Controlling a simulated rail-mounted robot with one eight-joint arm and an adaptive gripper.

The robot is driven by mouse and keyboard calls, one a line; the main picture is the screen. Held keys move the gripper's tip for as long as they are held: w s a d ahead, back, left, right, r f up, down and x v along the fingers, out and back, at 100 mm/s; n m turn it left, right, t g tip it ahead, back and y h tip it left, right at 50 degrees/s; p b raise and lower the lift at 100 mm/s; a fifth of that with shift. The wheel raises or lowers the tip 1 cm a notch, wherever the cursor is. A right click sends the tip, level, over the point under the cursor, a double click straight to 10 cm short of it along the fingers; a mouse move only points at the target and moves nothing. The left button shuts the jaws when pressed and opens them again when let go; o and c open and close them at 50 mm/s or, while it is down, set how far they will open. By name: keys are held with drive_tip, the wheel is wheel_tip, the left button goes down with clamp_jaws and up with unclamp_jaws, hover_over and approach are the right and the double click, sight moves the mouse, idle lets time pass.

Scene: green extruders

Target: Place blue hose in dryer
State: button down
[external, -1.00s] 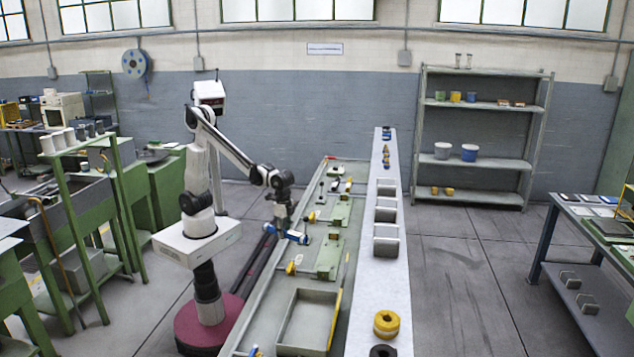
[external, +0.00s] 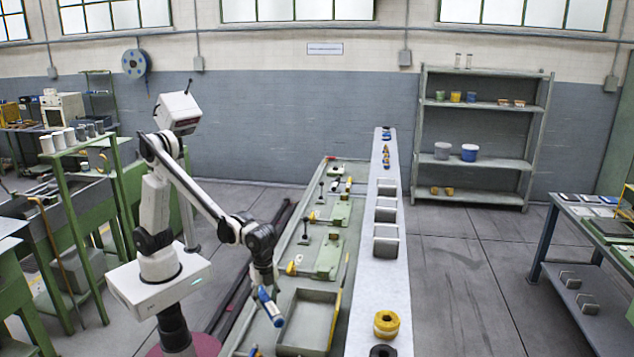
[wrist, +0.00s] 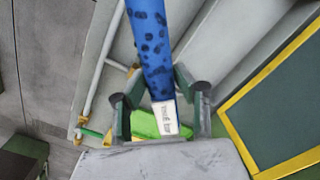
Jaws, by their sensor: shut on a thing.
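The blue hose (external: 270,308) is a short blue tube held at a slant, low by the left side of an open grey tray. In the wrist view, the blue hose (wrist: 152,45) has dark spots and a white label near my gripper. My gripper (external: 263,285) is shut on it. In the wrist view, the fingers of my gripper (wrist: 160,100) sit on either side of its labelled end. I cannot tell which thing is the dryer.
The grey tray (external: 308,318) looks empty and sits at the near end of the green bench. A long white rail-like shelf (external: 385,270) runs to its right, with a yellow roll (external: 386,323) on it. A green panel with levers (external: 315,258) lies farther back.

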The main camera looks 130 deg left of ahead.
drive_tip(key=w+a+f+m, duration=0.2)
drive_tip(key=w+a+m, duration=0.1)
drive_tip(key=w+a, duration=0.15)
drive_tip(key=m, duration=0.5)
hover_over(309, 327)
wheel_tip(309, 327, down, 4)
drive_tip(key=shift+a+f+p, duration=0.1)
drive_tip(key=shift+f+p, duration=0.25)
drive_tip(key=shift+f, duration=4.15)
drive_tip(key=shift+f, duration=0.1)
drive_tip(key=shift+f, duration=0.15)
drive_tip(key=c, duration=1.3)
unclamp_jaws()
drive_tip(key=shift+r, duration=0.2)
